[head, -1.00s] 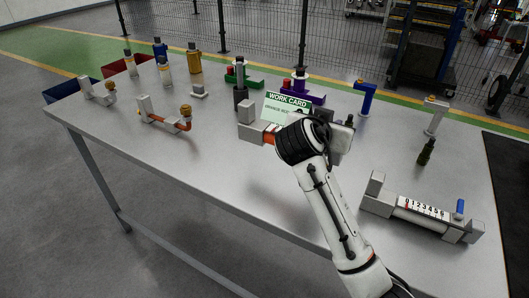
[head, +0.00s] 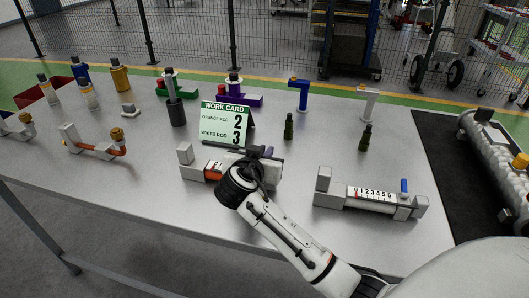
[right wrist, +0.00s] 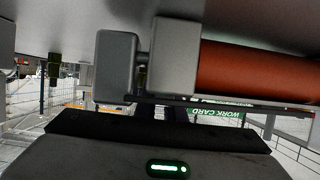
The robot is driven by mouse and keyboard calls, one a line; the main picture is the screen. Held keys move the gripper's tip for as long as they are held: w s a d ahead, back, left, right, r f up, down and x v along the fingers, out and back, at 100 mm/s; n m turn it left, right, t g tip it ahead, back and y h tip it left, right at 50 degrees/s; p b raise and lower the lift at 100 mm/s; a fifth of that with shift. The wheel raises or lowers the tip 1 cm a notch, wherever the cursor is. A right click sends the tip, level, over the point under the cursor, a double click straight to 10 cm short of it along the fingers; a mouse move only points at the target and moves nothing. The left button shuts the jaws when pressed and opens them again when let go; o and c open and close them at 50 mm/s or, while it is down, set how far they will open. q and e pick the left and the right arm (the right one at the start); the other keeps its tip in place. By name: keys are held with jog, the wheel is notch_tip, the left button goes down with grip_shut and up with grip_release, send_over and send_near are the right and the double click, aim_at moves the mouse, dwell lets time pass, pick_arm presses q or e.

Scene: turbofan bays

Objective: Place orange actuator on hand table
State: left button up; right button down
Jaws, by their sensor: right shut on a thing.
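The orange actuator (head: 211,172) is an orange-red cylinder with grey end blocks; it is at the middle of the table in the head view. In the right wrist view its orange barrel (right wrist: 258,73) and grey end blocks fill the upper right. My right gripper (head: 240,160) is shut on it, and my arm and wrist hide its right part. I cannot tell whether it touches the grey hand table (head: 130,185) or hangs just above it. A white actuator (head: 375,195) with a number scale and a blue lever lies to the right. My left gripper is not in view.
A green work card (head: 226,124) stands just behind the actuator, reading orange rod 2, white rod 3. Two dark green bottle shapes (head: 365,138) stand behind the white actuator. An orange pipe fitting (head: 95,146) lies left. A large grey cylinder (head: 490,145) sits on a dark mat at right.

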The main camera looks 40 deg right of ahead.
jog(key=c, duration=1.8)
grip_release()
jog(key=shift+c, duration=0.2)
jog(key=shift+a, duration=0.1)
jog(key=v, duration=1.2)
jog(key=shift+s+b, duration=0.1)
jog(key=shift+b, duration=0.2)
